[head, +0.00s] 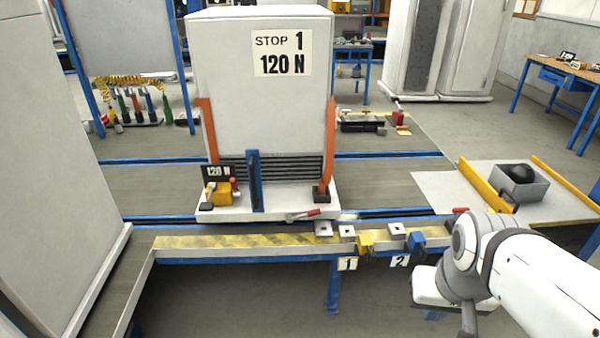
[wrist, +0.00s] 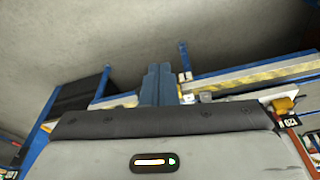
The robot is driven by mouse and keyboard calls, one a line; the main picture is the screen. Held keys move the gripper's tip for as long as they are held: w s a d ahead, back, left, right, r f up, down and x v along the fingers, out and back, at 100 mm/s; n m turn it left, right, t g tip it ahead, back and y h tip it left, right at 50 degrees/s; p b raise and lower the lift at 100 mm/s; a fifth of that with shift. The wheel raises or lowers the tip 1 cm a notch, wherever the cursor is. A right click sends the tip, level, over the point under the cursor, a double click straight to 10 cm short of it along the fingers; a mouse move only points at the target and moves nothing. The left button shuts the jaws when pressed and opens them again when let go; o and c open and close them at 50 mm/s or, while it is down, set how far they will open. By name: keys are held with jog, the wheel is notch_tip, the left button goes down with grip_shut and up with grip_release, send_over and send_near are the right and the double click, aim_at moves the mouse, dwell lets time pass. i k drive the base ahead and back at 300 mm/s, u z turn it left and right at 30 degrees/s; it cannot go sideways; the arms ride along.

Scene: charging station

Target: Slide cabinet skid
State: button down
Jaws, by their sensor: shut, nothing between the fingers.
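The white cabinet (head: 262,105) stands upright on its light skid (head: 265,209) in the middle of the head view, with a "STOP 1 120 N" sign and orange straps at both sides. A blue upright bar (head: 255,181) rises at the skid's front. My gripper (wrist: 158,70) is shut and empty in the wrist view, its blue-grey fingers side by side. In the head view my white hand is at the lower right, in front of the striped rail and apart from the skid; its fingertips cannot be made out there.
A yellow-striped rail (head: 230,241) runs along the front, with a yellow stop (head: 366,243) and a blue stop (head: 415,242) near labels 1 and 2. A grey box (head: 516,183) stands on the right platform. A large pale cabinet (head: 45,150) blocks the left.

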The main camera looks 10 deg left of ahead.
aim_at(261, 74)
jog(key=z, duration=2.45)
jog(key=k, duration=1.3)
jog(key=u, duration=2.25)
jog(key=i, duration=0.95)
jog(key=u, duration=0.05)
